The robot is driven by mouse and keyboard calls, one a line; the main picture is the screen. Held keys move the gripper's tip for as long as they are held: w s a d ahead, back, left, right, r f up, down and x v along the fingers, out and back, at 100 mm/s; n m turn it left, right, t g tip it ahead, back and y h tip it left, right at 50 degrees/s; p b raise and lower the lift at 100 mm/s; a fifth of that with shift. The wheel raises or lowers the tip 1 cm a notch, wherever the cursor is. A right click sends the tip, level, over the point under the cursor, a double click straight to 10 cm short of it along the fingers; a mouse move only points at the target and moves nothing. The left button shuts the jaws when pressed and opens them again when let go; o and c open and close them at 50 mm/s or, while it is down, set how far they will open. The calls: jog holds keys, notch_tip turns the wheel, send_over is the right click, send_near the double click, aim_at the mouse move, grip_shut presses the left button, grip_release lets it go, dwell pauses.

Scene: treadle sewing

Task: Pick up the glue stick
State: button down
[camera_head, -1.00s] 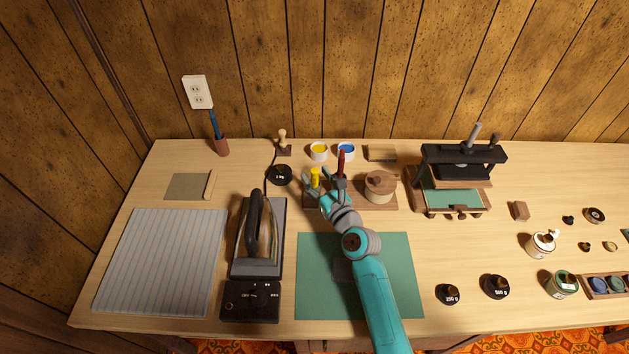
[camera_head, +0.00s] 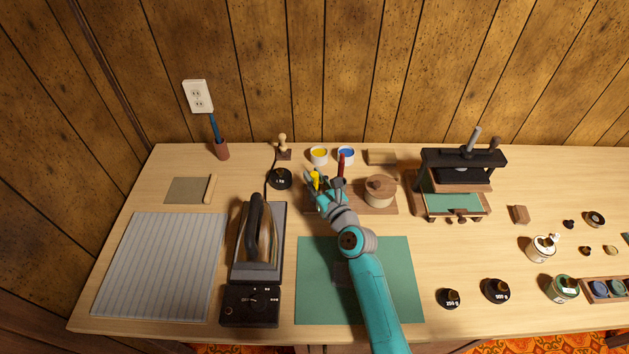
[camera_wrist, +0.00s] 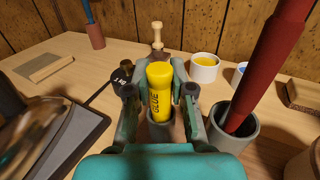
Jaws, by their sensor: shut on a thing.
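The yellow glue stick (camera_wrist: 159,92), lettered "GLUE", stands upright in a grey round holder (camera_wrist: 158,128) in the wrist view. In the head view the glue stick (camera_head: 315,179) shows as a small yellow upright shape left of a dark red stick. My gripper (camera_wrist: 160,92) is around the glue stick, one finger on each side, and is shut on it. Its lower end is hidden inside the holder. In the head view my gripper (camera_head: 316,186) reaches the holder's wooden base, and my arm hides part of that base.
A dark red stick (camera_wrist: 266,65) leans in a grey cup (camera_wrist: 233,127) close to the right of my gripper. A black 1 kg weight (camera_head: 280,178) lies to the left. The iron (camera_head: 255,238) stands nearer, left of the green mat (camera_head: 400,292). Yellow and blue paint pots stand behind.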

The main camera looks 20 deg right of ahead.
notch_tip(320, 180, up, 10)
jog(key=shift+f, duration=0.1)
dwell(0.4)
dwell(0.4)
